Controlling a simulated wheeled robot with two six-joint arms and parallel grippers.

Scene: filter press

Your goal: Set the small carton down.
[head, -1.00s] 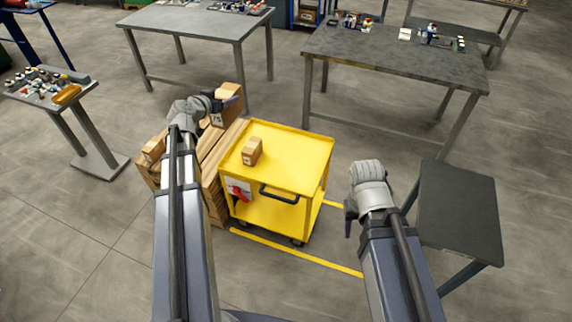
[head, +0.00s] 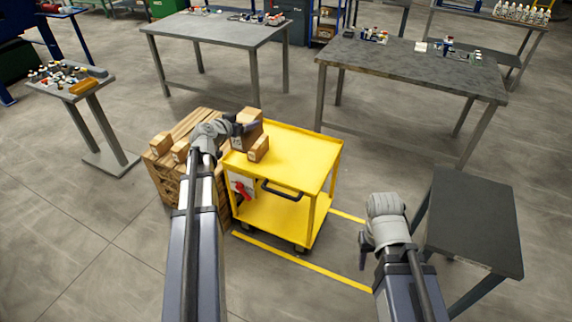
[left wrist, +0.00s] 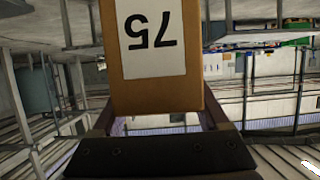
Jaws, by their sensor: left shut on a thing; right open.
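My left gripper (head: 246,128) is shut on the small carton (head: 249,137), a brown box, at the left edge of the yellow cart's top. In the left wrist view the held carton (left wrist: 154,92) fills the upper middle between the fingers, its white label reading 75 upside down. I cannot tell whether its underside touches anything. The yellow cart (head: 300,150) has a clear top apart from another brown carton (head: 259,149), just in front of the held one. My right gripper (head: 366,244) is open and empty, right of the cart above the floor.
A wooden pallet stack (head: 168,180) stands against the cart's left side, with brown cartons (head: 160,143) on it. A dark table (head: 475,225) is at the right. Grey workbenches (head: 410,75) stand behind. The middle and right of the cart top are free.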

